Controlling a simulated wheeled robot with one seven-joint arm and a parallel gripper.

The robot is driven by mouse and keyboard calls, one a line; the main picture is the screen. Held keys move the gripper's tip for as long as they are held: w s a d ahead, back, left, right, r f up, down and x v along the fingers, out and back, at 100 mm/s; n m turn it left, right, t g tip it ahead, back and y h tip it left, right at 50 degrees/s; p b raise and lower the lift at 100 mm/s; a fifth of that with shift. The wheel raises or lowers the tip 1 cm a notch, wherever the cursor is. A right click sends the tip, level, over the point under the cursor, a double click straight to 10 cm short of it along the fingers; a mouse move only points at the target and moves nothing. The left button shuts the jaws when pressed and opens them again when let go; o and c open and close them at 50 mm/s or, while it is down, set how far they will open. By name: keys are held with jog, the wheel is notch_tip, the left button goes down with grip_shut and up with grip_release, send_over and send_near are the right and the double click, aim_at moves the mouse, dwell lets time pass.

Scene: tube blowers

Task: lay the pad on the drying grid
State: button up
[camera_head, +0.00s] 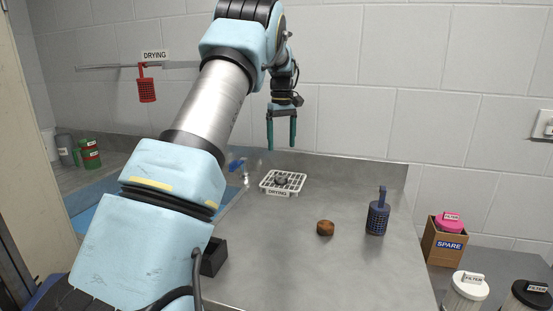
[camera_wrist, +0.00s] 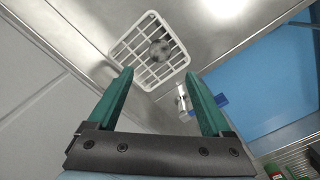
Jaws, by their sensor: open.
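The drying grid (camera_head: 268,188) is a white lattice tray with a DRYING label, standing on the steel counter. A small dark grey round piece (camera_head: 281,180), which looks like a pad, lies on its bars; it also shows in the wrist view (camera_wrist: 160,50), with the grid (camera_wrist: 122,47) around it. A brown round piece (camera_head: 325,228), perhaps another pad, lies on the bare counter to the right. My gripper (camera_head: 282,146) points down above and behind the grid, apart from it. Its green fingers (camera_wrist: 159,75) are spread with nothing between them.
A dark blue mesh basket (camera_head: 377,218) stands right of the brown piece. A black block (camera_head: 214,257) is near my arm. A red basket (camera_head: 147,90) hangs from the rail. A SPARE box (camera_head: 446,244) and filter jars stand at lower right.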

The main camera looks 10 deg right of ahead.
jog(key=s+a+f+m, duration=0.2)
jog(key=s+a, duration=0.9)
jog(key=a, duration=0.2)
jog(key=s+a+f+m, duration=0.1)
jog(key=s+a+f, duration=0.1)
jog(key=s, duration=0.4)
jog(key=s+a+f+m+t, duration=0.1)
jog(key=s+a+f, duration=0.1)
jog(key=s, duration=0.5)
jog(key=s+a+f+m, duration=0.1)
jog(key=s+a+f, duration=0.1)
jog(key=s+a, duration=0.2)
jog(key=shift+s+t, duration=0.3)
jog(key=shift+s, duration=1.4)
jog(key=shift+o, duration=0.3)
jog(key=shift+o, duration=1)
jog(key=shift+c, duration=0.3)
